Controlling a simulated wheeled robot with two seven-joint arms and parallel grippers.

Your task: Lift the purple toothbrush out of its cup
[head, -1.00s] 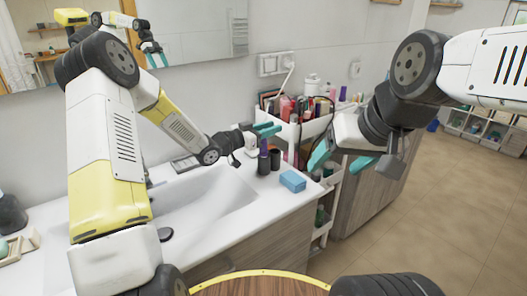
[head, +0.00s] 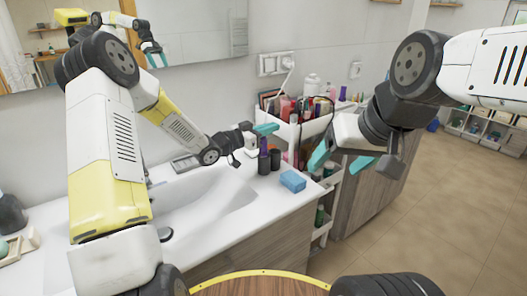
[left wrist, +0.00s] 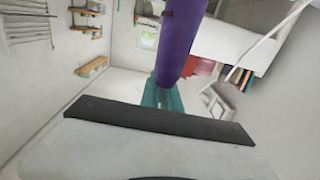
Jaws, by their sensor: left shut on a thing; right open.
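The purple toothbrush (head: 263,146) stands upright in a dark cup (head: 263,166) on the counter beside the sink. My left gripper (head: 266,129) is at its upper end, with the teal fingers shut on it. In the left wrist view the thick purple handle (left wrist: 180,40) runs from the top edge down to the teal fingers (left wrist: 163,95). The toothbrush's lower end is hidden in the cup. My right gripper (head: 340,160) is open and empty, in the air to the right, clear of the counter.
A second dark cup (head: 275,159) stands close on the right. A blue block (head: 292,181) lies near the counter's front edge. The white cart (head: 308,128), full of cosmetics, is just behind. The sink basin (head: 205,208) is to the left.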

